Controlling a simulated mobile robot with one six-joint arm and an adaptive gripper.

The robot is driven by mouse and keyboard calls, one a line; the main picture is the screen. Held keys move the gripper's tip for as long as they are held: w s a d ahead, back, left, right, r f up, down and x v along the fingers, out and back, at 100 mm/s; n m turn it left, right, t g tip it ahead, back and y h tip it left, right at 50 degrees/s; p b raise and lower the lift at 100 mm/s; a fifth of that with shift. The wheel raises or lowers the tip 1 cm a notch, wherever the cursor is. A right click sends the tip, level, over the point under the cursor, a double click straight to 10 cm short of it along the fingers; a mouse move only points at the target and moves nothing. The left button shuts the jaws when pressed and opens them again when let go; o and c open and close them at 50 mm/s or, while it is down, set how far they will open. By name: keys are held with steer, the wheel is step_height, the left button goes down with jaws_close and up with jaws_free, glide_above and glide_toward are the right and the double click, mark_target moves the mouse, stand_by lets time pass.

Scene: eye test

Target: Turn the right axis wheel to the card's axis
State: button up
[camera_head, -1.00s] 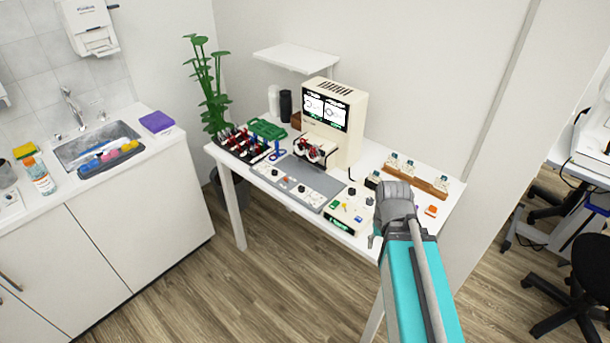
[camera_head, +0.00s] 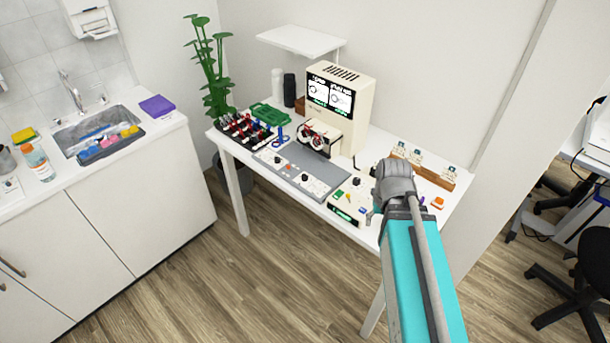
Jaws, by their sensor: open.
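A cream test unit (camera_head: 352,118) with a black screen (camera_head: 329,95) showing two white dial charts stands on the white table. A red and black two-lens frame (camera_head: 319,138) sits at its front. A grey panel (camera_head: 325,165) in front carries white plates with dark knobs; one knob (camera_head: 305,177) is toward the right. I cannot tell which part is the right axis wheel, and no axis value is readable. Small cards (camera_head: 417,157) stand in a wooden holder at right. My gripper (camera_head: 373,215) is mostly hidden by my arm, near the table's front right, apart from the panel.
A cream box (camera_head: 351,200) with a green display and a knob stands beside my arm. A rack of red and black items (camera_head: 243,128), a green case (camera_head: 270,113) and a plant (camera_head: 212,70) are at left. A sink counter (camera_head: 160,128) is further left. Floor is free in front.

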steer(key=w+a+r+m+p, duration=0.1)
steer(key=w+a+r+p, duration=0.1)
steer(key=w+a, duration=0.45)
steer(key=w+a+r+m+p, duration=0.15)
steer(key=w+a, duration=0.25)
steer(key=w, duration=0.5)
steer(key=r+m+p, duration=0.2)
steer(key=m, duration=0.1)
glide_above(304, 176)
steer(key=shift+d+f, duration=0.1)
steer(key=shift+f, duration=0.05)
steer(key=shift+f+b, duration=0.15)
steer(key=shift+b, duration=0.25)
step_height(304, 176, down, 14)
steer(key=b, duration=1.3)
steer(key=shift+r, duration=0.25)
